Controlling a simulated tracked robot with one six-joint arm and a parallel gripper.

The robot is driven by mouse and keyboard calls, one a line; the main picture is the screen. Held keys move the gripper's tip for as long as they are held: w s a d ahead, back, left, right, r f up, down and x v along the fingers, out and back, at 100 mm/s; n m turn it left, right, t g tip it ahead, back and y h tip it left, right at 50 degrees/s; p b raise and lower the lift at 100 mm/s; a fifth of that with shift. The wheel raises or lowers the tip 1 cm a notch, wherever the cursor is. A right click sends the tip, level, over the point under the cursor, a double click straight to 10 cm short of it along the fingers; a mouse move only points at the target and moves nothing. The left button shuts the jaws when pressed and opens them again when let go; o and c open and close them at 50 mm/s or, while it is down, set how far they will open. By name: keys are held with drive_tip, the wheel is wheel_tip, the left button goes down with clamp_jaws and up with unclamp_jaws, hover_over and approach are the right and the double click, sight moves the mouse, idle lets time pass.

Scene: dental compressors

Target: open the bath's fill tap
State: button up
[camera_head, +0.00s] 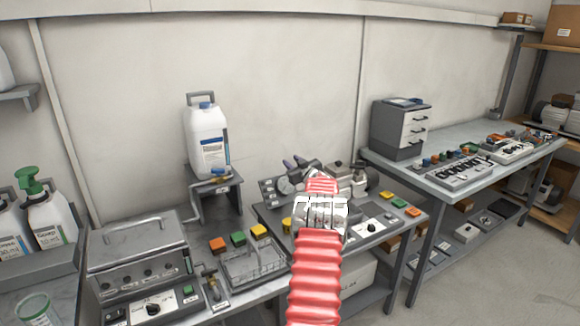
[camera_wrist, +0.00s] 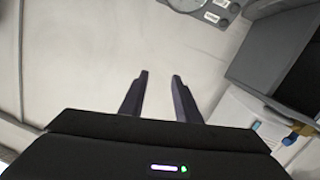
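The bath (camera_head: 140,262) is a grey metal box with a lid handle and front knobs, at the lower left of the head view. A small brass tap (camera_head: 212,288) stands on a plate beside it. Another small yellow-and-blue tap (camera_head: 221,173) is at the foot of a white jug (camera_head: 207,140) on a raised stand; I cannot tell which is the fill tap. In the wrist view a brass-and-blue fitting (camera_wrist: 291,136) shows at the right. My gripper (camera_wrist: 161,76) is open and empty, with bare wall beyond its fingers. It also shows in the head view (camera_head: 296,162), apart from both taps.
A wire basket (camera_head: 255,265) and coloured blocks lie on the bench right of the bath. A gauge panel (camera_head: 284,186) sits behind my arm.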

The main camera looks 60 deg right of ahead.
drive_tip(key=s+a+m+g+y, duration=0.3)
drive_tip(key=a+g, duration=0.6)
drive_tip(key=a, duration=3.2)
drive_tip(key=s+a+r+n+y, duration=0.1)
drive_tip(key=s+a, duration=0.4)
drive_tip(key=a, duration=0.9)
drive_tip(key=s+a+r+n+y, duration=0.2)
drive_tip(key=s+a, duration=0.4)
drive_tip(key=a, duration=0.8)
drive_tip(key=s+a+r+n+t+y, duration=0.1)
drive_tip(key=s+a+n+y, duration=0.3)
drive_tip(key=a, duration=1)
drive_tip(key=shift+s+r+n, duration=0.4)
drive_tip(key=shift+s+r, duration=0.1)
drive_tip(key=shift+s, duration=0.45)
drive_tip(key=shift+o, duration=0.2)
drive_tip(key=shift+d, duration=0.1)
